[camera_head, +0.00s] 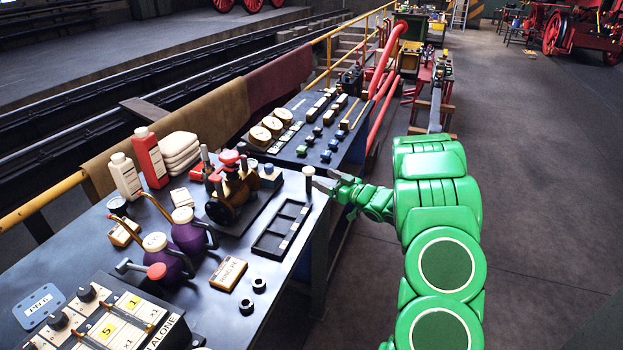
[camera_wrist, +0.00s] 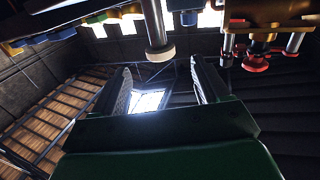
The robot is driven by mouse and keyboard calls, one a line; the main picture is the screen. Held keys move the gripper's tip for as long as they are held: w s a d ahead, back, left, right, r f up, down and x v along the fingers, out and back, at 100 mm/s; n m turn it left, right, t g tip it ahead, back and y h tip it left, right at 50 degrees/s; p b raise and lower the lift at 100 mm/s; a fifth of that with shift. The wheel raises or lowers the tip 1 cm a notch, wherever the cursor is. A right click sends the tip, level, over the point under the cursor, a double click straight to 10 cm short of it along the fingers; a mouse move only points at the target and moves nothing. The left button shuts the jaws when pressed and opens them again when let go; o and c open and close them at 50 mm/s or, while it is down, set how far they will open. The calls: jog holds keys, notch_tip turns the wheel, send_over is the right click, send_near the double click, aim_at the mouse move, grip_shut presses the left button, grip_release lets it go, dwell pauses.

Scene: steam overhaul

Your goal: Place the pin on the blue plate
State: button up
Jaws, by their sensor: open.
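The pin (camera_head: 308,181), a grey shaft with a pale round head, stands upright near the right edge of the dark table. It also shows in the wrist view (camera_wrist: 154,22), where the picture appears upside down. My gripper (camera_head: 323,180) is open just right of the pin, off the table edge. In the wrist view my gripper (camera_wrist: 161,78) has its two fingers apart with nothing between them; the pin's head lies ahead of the gap. The blue plate (camera_head: 40,305), small and lettered, lies at the far left of the table.
A black compartment tray (camera_head: 272,245) and a brass-and-red model (camera_head: 232,200) stand left of the pin. Purple oil cans (camera_head: 188,232), bottles (camera_head: 125,178), a small box (camera_head: 228,273), two black rings and a labelled control panel (camera_head: 120,318) lie towards the blue plate.

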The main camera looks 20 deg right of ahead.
aim_at(311, 170)
jog(key=shift+w+a+r+g, duration=0.25)
jog(key=shift+a+r+g, duration=0.1)
jog(key=shift+r+g, duration=0.6)
jog(key=shift+g, duration=0.25)
jog(key=shift+g+h, duration=0.8)
jog(key=shift+h, duration=0.1)
jog(key=shift+w+r+x, duration=0.1)
jog(key=shift+r+x, duration=0.05)
jog(key=shift+x, duration=1.1)
jog(key=shift+w+r+x, duration=0.1)
jog(key=shift+r+x, duration=0.1)
jog(key=shift+x, duration=1.05)
jog(key=shift+w+r+x, duration=0.1)
jog(key=shift+r+x, duration=0.05)
jog(key=shift+x, duration=1.05)
jog(key=shift+d, duration=0.1)
grip_shut()
jog(key=shift+r, duration=0.15)
